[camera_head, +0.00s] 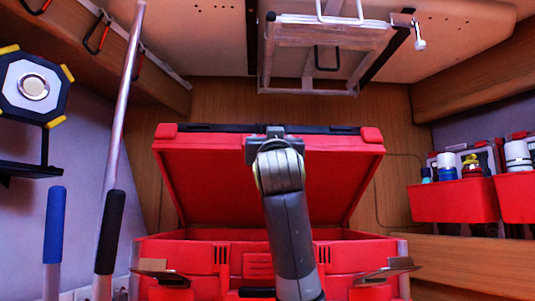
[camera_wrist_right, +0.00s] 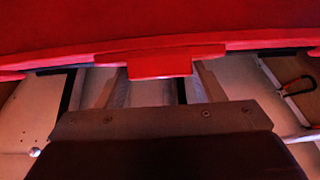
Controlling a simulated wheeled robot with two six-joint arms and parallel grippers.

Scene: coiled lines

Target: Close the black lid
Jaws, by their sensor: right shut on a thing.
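A red case (camera_head: 335,250) stands in front of me with its lid (camera_head: 215,175) raised and tilted back. The lid's inner face is red, and a black strip (camera_head: 215,128) runs along its upper edge. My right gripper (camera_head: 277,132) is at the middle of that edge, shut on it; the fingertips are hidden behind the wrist. In the right wrist view, the red lid edge with a tab (camera_wrist_right: 160,64) lies just beyond the dark gripper body (camera_wrist_right: 165,120). My left gripper is in neither view.
Red bins (camera_head: 455,201) with bottles stand on the right. A metal frame (camera_head: 325,55) hangs above the lid.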

